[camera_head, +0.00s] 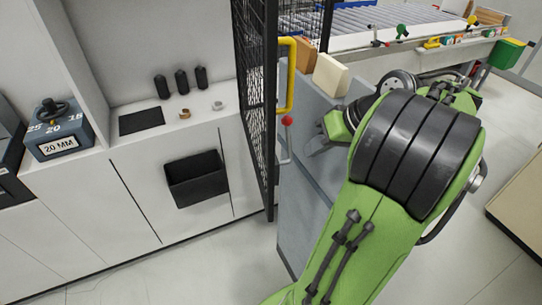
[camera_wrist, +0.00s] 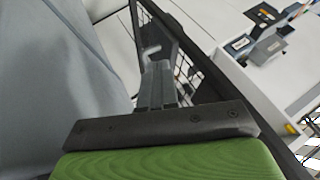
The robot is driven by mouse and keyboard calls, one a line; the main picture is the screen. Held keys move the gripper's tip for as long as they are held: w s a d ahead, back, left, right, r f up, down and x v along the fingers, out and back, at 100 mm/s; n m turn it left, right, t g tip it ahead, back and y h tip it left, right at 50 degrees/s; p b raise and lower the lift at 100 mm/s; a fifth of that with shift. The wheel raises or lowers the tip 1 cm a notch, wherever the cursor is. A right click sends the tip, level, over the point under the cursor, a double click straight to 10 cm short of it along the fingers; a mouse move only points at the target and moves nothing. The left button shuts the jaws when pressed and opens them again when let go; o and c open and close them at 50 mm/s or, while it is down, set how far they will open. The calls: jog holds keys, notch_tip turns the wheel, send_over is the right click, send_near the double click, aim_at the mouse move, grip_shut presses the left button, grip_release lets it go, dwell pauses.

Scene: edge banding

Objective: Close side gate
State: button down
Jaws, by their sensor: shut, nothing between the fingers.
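The side gate (camera_head: 257,105) is a black mesh panel in a dark frame, seen nearly edge-on in the head view and standing open. It has a yellow handle (camera_head: 292,75) and a latch lever with a red knob (camera_head: 287,120). My gripper (camera_head: 314,147) is to the right of the lever, beside the grey machine cabinet, and is partly hidden by my wrist. In the wrist view my gripper (camera_wrist: 153,58) is shut and empty, close to the mesh and frame of the gate (camera_wrist: 196,45). Whether it touches the gate I cannot tell.
A grey cabinet (camera_head: 305,205) stands right behind the gate, with a tan and a cream block on top. A roller table (camera_head: 345,22) is behind. Floor in front is clear.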

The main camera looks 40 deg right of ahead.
jog(key=b+x, duration=0.4)
jog(key=x, duration=0.5)
jog(key=shift+d+f, duration=0.2)
jog(key=shift+f, duration=0.25)
jog(key=shift+a, duration=0.1)
